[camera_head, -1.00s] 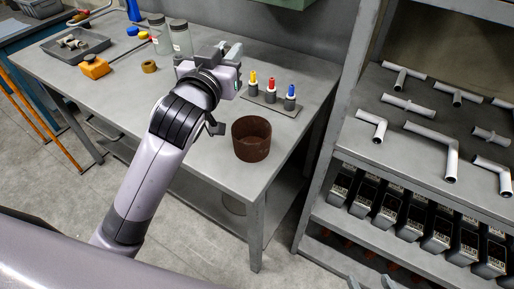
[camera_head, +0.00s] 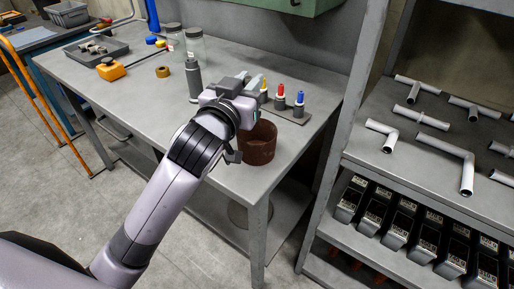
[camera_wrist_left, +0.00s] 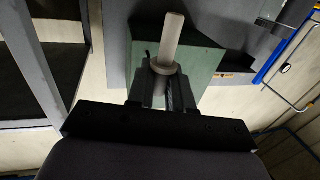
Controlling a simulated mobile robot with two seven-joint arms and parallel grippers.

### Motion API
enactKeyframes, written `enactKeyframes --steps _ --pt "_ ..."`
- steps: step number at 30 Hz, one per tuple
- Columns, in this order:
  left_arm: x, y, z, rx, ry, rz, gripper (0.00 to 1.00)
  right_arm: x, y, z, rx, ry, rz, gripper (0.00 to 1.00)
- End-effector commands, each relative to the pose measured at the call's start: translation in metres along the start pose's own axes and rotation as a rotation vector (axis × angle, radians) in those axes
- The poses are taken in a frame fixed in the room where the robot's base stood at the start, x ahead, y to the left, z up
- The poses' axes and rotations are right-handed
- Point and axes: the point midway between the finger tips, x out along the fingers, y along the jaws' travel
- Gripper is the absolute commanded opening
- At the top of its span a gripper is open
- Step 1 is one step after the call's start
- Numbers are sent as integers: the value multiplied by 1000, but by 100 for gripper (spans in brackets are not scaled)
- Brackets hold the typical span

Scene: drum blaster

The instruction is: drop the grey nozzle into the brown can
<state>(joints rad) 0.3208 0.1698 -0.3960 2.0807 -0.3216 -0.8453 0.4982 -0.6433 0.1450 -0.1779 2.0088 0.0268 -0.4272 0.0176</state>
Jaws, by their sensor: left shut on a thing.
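The brown can (camera_head: 260,150) is a rusty, open-topped cylinder standing near the front corner of the grey table; my left wrist hides part of its upper left. My left gripper (camera_head: 256,84) is above the table, just behind the can in the head view. In the left wrist view the gripper (camera_wrist_left: 164,88) is shut on the pale grey nozzle (camera_wrist_left: 170,38), a slim tube with a wider collar between the fingers. In the head view the nozzle is hard to tell from the fingertips. My right gripper is not in view.
A dark grey cylinder (camera_head: 194,82) stands left of my gripper. Glass jars, brown tape (camera_head: 162,71) and an orange box (camera_head: 111,69) are farther back. A shelf (camera_head: 345,155) with pipes is right.

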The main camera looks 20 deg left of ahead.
Motion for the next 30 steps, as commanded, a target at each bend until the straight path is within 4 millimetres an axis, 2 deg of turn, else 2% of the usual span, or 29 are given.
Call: enactKeyframes --steps 1,6,18,19,21,30 --pt "0 0 12 1 1 0 0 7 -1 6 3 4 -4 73" --pt "0 0 26 0 2 0 0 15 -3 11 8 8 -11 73" --pt "0 0 29 0 1 0 0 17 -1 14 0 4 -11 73" --pt "0 0 29 0 1 0 27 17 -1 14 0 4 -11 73" --pt "0 0 29 0 1 0 49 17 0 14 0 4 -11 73" --pt "-1 0 30 0 0 0 50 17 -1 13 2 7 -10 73"
